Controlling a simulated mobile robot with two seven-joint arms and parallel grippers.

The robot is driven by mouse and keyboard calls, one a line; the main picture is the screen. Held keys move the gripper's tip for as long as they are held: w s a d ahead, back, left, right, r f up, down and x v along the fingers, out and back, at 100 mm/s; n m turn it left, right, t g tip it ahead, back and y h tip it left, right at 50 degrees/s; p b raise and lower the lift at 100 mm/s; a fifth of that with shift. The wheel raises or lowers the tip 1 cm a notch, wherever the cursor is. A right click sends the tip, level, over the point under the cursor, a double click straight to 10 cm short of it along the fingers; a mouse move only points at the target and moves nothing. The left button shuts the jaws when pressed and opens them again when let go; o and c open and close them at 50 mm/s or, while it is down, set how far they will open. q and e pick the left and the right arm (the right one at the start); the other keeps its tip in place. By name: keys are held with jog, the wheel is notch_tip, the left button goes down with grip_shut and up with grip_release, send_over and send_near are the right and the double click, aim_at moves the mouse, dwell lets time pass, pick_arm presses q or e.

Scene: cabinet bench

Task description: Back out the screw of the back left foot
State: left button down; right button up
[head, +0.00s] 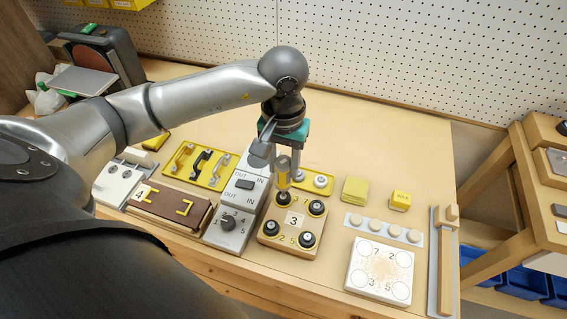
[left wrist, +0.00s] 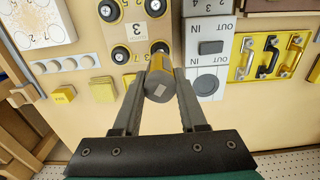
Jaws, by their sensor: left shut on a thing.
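A wooden block (head: 293,238) with black round feet at its corners and a "3" label in the middle sits on the bench. Its back left foot (head: 282,199) is partly covered by a yellow and grey screwdriver (head: 284,168). My left gripper (head: 285,181) points down above that foot and is shut on the screwdriver handle. The screwdriver (left wrist: 158,82) also shows between the fingers of my left gripper (left wrist: 158,84) in the left wrist view, lined up with the back left foot (left wrist: 159,47). The tip and the screw are hidden, so contact cannot be told. My right gripper is not in view.
A grey and white switch box (head: 235,222) stands close on the left of the block. A yellow tray of handles (head: 213,180) lies beyond it. A white numbered tile (head: 378,270) and yellow pads (head: 355,189) lie to the right. The bench behind the pads is clear.

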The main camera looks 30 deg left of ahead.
pick_arm(q)
jog(key=shift+b, duration=0.3)
dwell(0.7)
jog(key=shift+f+b, duration=0.25)
jog(key=shift+b, duration=0.1)
dwell(0.6)
jog(key=shift+s+f+b, duration=0.15)
jog(key=shift+f+b, duration=0.05)
jog(key=shift+b, duration=0.15)
dwell(0.7)
jog(key=shift+r, duration=0.1)
jog(key=shift+r+p, duration=1.5)
jog(key=shift+r, duration=1.6)
jog(key=d+r+m+b, duration=0.2)
jog(key=d+r, duration=0.1)
jog(key=d, duration=0.2)
jog(key=shift+s+d+r+m, duration=0.2)
jog(key=shift+s+d+m, duration=0.1)
jog(key=shift+s+d, duration=0.1)
